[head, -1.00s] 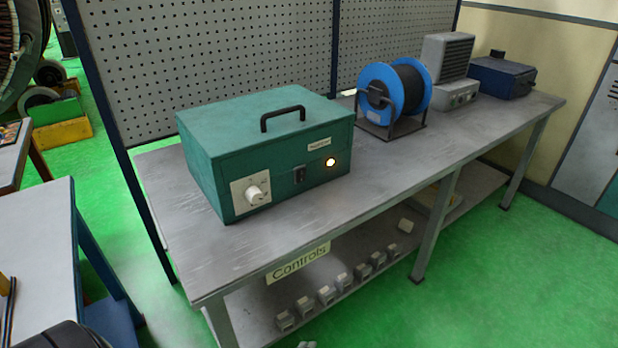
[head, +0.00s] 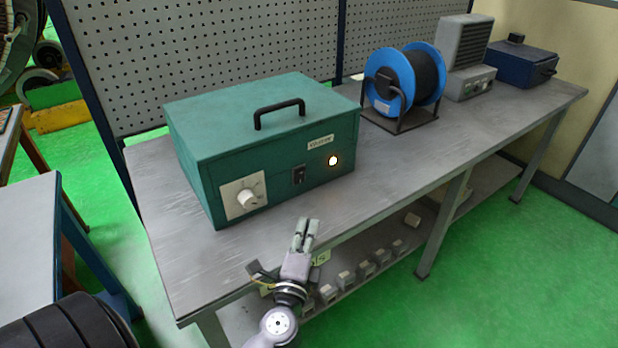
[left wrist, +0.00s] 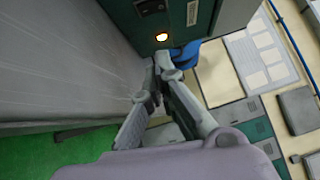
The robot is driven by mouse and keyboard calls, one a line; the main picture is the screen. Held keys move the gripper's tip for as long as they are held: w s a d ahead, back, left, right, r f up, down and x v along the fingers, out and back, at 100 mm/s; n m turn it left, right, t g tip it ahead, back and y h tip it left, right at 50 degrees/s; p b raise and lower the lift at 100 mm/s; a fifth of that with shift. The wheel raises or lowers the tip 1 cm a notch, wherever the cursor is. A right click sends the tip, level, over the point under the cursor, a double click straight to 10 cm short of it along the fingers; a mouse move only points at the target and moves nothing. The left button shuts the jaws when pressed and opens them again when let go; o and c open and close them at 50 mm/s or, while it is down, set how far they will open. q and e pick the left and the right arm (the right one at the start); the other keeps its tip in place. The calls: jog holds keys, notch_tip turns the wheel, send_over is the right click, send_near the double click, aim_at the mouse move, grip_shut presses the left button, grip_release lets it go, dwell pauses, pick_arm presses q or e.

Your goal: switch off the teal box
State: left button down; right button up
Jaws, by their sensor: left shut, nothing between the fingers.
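The teal box (head: 262,140) stands on the grey workbench, with a black handle on its lid. Its front has a white dial plate with a knob (head: 245,197), a black rocker switch (head: 299,174) and a glowing lamp (head: 333,160). My left gripper (head: 307,224) is shut and empty, in front of the box near the bench's front edge, below the switch and apart from it. In the left wrist view the shut fingertips (left wrist: 160,62) show near the lamp (left wrist: 161,37), with the switch (left wrist: 152,7) at the top edge. My right gripper is not in view.
On the workbench (head: 190,275), a blue cable reel (head: 392,80), a grey vented unit (head: 463,60) and a dark blue box (head: 512,65) stand to the right. Several small controls sit on the lower shelf. The bench top before the reel is clear.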

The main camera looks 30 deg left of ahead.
aim_at(300, 176)
pick_arm(q)
jog(key=shift+s+r, duration=0.1)
jog(key=shift+s, duration=0.05)
jog(key=shift+s+d+r, duration=0.2)
jog(key=shift+s, duration=0.05)
jog(key=shift+p+x, duration=0.4)
jog(key=shift+x, duration=0.35)
jog(key=p+x, duration=0.2)
jog(key=x, duration=0.6)
jog(key=shift+w+a+r+p, duration=0.1)
jog(key=shift+w+r+p, duration=0.1)
jog(key=shift+p, duration=0.1)
jog(key=shift+w+a+p, duration=0.2)
jog(key=shift+w+a, duration=0.15)
jog(key=shift+a, duration=0.2)
jog(key=shift+w+a+p, duration=0.2)
jog(key=shift+w+a, duration=0.1)
jog(key=shift+a, duration=0.25)
jog(key=shift+w+a+r, duration=0.1)
jog(key=shift+w+a, duration=0.05)
jog(key=shift+a, duration=0.5)
jog(key=shift+w+a, duration=0.1)
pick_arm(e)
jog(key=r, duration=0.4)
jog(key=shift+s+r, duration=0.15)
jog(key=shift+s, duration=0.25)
